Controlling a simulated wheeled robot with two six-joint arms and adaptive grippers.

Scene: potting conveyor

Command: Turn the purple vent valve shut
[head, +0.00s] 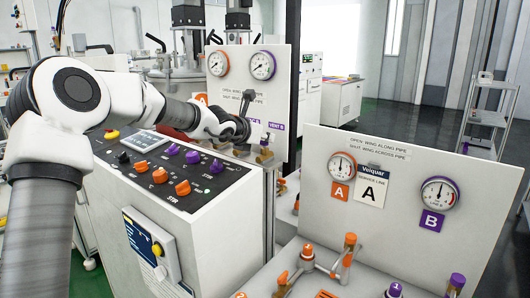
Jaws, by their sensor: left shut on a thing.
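My left gripper (248,108) reaches in from the left, over the console, to the front of the rear white panel (285,85). It is shut at a fitting beside the purple VENT B label (275,126), where the purple vent valve sits. The gripper and wrist hide the valve's handle, so its angle cannot be told. Brass-coloured fittings (264,157) show just below. A purple-rimmed gauge (262,65) and an orange-rimmed gauge (218,63) are above on the same panel. My right gripper is not in view.
A console (190,225) with orange and purple knobs stands below my left arm. A nearer white panel (480,180) marked A and B, with pipes and an orange valve (350,240) and a purple valve (456,282), fills the lower right. Open floor (410,118) lies behind it.

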